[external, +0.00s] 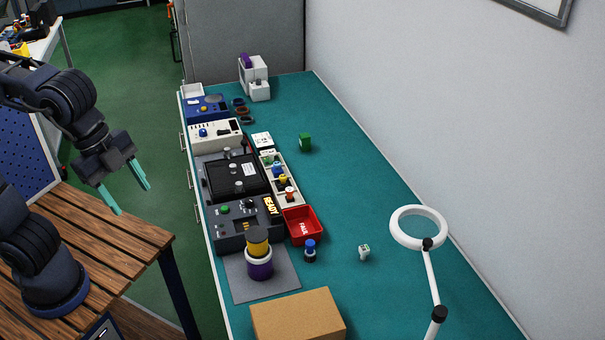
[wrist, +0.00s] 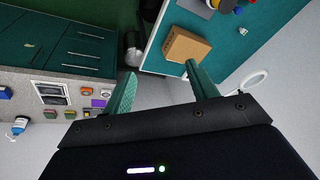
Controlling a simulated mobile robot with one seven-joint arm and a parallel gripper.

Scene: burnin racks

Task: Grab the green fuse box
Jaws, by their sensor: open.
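The green fuse box (external: 305,142) is a small green block standing on the teal bench top (external: 345,165), toward the far half and right of the row of equipment. My gripper (external: 133,200) has two teal fingers, open and empty. In the wrist view my gripper (wrist: 160,85) also shows open with nothing between the fingers. I cannot make out the fuse box in the wrist view.
A black test unit (external: 235,178), a red FAIL bin (external: 302,226), a purple and yellow cylinder (external: 259,262) and a cardboard box (external: 298,316) stand on the bench. A ring lamp (external: 419,228) rises at the right. Bare bench surrounds the fuse box on its right.

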